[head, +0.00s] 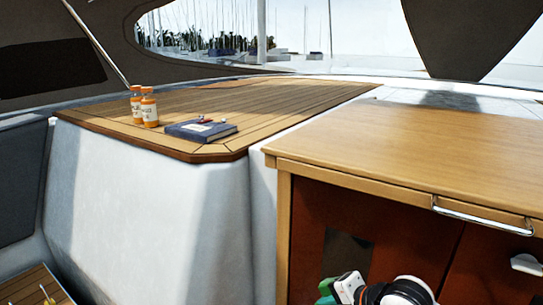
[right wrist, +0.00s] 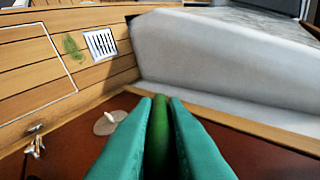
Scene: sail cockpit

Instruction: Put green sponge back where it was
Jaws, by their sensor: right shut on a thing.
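The green sponge (right wrist: 159,135) is between the two teal fingers of my right gripper (right wrist: 160,102) in the right wrist view. The gripper is shut on it, and only a narrow strip of the sponge shows between the fingers. In the head view, part of my right gripper shows at the bottom edge, in front of the wooden cabinet, with a bit of green beside it; I cannot tell if that green is sponge or finger. My left gripper is in neither view.
A wooden cabinet (head: 430,150) with a metal handle (head: 480,215) stands at the right. Two orange bottles (head: 149,108) and a dark blue book (head: 201,130) rest on the slatted deck. The right wrist view shows a white grille (right wrist: 101,43), a green patch (right wrist: 72,47) and a pale disc (right wrist: 110,122).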

